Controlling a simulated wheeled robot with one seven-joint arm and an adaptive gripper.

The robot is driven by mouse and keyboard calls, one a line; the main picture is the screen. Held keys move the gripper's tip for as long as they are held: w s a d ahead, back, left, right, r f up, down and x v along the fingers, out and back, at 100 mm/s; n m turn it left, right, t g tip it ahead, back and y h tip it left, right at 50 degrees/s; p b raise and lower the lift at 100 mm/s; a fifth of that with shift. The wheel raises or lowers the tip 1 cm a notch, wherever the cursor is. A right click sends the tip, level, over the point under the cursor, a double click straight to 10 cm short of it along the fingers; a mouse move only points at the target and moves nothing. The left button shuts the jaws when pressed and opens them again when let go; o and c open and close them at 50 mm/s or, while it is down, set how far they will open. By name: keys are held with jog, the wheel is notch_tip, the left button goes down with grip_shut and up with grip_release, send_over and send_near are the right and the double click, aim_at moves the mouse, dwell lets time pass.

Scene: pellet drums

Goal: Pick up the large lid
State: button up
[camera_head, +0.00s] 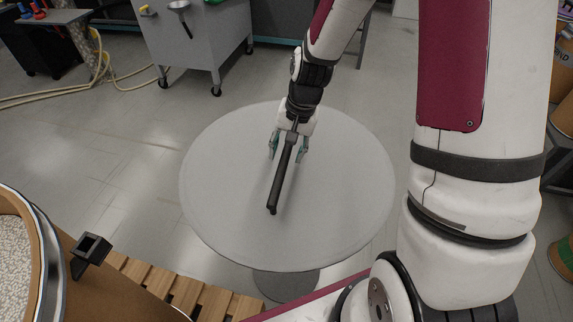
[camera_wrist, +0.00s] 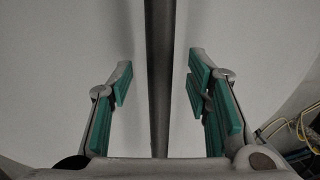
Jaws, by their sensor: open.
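My gripper (camera_head: 287,157) is open over the round grey top (camera_head: 340,200), with its green-padded fingers pointing down to either side of a dark bar (camera_head: 274,195). In the wrist view the bar (camera_wrist: 160,60) runs between the two open fingers, with a gap on each side. The bar reaches from under my gripper toward the near side of the grey top and ends in a small knob. I see no separate lid clearly; I cannot tell whether the grey disc or the bar belongs to the large lid.
The grey top stands on a pedestal (camera_head: 286,285). An open drum (camera_head: 45,270) of white pellets with a black bracket (camera_head: 91,247) is at lower left, by a wooden pallet (camera_head: 170,285). A grey wheeled cabinet (camera_head: 195,45) stands behind. Drums (camera_head: 563,120) stand at far right.

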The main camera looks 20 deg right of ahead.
jog(key=shift+a+f, duration=0.1)
jog(key=shift+f, duration=0.4)
grip_shut()
jog(key=shift+r, duration=0.1)
jog(key=shift+r, duration=0.15)
